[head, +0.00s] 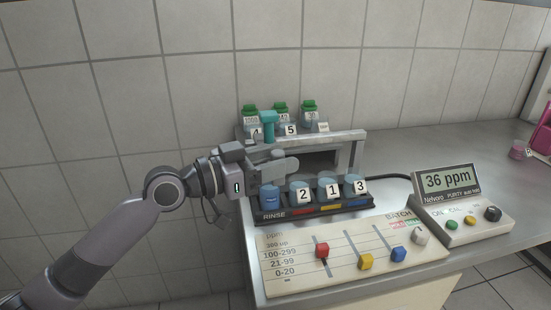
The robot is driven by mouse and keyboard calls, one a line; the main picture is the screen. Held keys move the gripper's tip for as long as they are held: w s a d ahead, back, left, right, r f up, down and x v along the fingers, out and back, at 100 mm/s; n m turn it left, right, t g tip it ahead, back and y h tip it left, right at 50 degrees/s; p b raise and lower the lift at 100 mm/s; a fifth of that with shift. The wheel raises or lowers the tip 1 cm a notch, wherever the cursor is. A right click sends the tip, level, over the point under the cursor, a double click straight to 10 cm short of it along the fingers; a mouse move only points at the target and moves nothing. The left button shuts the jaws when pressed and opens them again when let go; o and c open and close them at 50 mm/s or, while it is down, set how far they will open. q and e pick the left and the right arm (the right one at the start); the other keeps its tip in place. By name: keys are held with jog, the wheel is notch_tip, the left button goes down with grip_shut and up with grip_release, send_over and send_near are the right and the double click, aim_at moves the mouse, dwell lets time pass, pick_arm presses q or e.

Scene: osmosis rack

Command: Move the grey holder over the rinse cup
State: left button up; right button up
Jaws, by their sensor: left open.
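The blue rinse cup (270,198) stands at the left end of the dark cup tray, above the word RINSE. My left gripper (287,166) is open, reaching in from the left just above the rinse cup and in front of the rack's rail. My right gripper is not in view.
Cups numbered 2, 1 and 3 (332,191) stand right of the rinse cup. A grey rail (340,137) spans above them. Green-capped bottles (309,108) stand behind. A slider panel (340,258) lies in front. A meter reading 36 ppm (447,180) stands right.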

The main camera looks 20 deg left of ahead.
pick_arm(q)
jog(key=b+v, duration=0.2)
jog(key=v, duration=0.5)
jog(key=shift+b, duration=0.3)
jog(key=shift+s+a, duration=0.1)
dwell(0.3)
